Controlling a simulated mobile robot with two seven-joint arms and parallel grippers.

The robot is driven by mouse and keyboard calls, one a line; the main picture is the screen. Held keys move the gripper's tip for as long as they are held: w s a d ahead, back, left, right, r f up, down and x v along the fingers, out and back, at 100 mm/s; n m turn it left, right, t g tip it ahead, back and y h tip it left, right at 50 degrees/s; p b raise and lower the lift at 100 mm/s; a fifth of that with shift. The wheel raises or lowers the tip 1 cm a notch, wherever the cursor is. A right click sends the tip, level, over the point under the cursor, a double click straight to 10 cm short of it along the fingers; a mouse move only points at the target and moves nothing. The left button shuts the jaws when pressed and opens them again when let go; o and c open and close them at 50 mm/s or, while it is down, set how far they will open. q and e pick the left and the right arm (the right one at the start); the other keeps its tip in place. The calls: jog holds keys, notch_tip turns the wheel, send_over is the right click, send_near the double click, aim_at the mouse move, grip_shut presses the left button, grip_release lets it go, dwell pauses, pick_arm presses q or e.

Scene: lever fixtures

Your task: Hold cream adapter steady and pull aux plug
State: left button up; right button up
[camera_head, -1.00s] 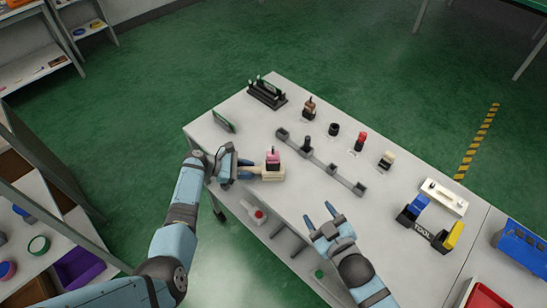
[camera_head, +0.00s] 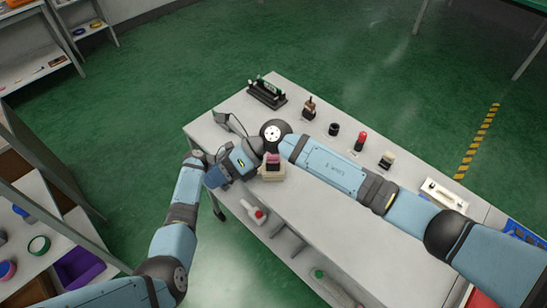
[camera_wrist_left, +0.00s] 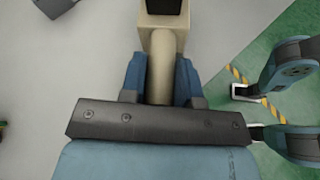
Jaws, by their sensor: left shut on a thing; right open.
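The cream adapter (camera_head: 271,175) is near the table's left front edge in the head view, with a pink-topped plug (camera_head: 272,159) on it. In the left wrist view, the blue fingers of my left gripper (camera_wrist_left: 161,80) are shut on the adapter's cream handle (camera_wrist_left: 160,60). A dark part shows at the top of that view.
A black rack (camera_head: 267,93) and several small fixtures, including a red-topped one (camera_head: 361,140), stand along the far side of the table (camera_head: 300,225). A cream plate (camera_head: 444,194) lies to the right. My right arm crosses the table and covers its middle.

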jog(key=w+d+n+t+h, duration=0.1)
jog(key=w+d+h, duration=0.3)
jog(key=w, duration=0.1)
jog(key=w+d+n+t+h, duration=0.2)
jog(key=w+d+h, duration=0.2)
jog(key=w+d+n+t+h, duration=0.1)
jog(key=w+d+h, duration=0.3)
jog(key=w, duration=0.1)
jog(key=shift+w+d+r+n+t, duration=0.25)
jog(key=shift+w+d+n+t, duration=0.05)
jog(key=shift+d, duration=0.05)
notch_tip(320, 180, down, 12)
jog(key=shift+r, duration=0.1)
grip_shut()
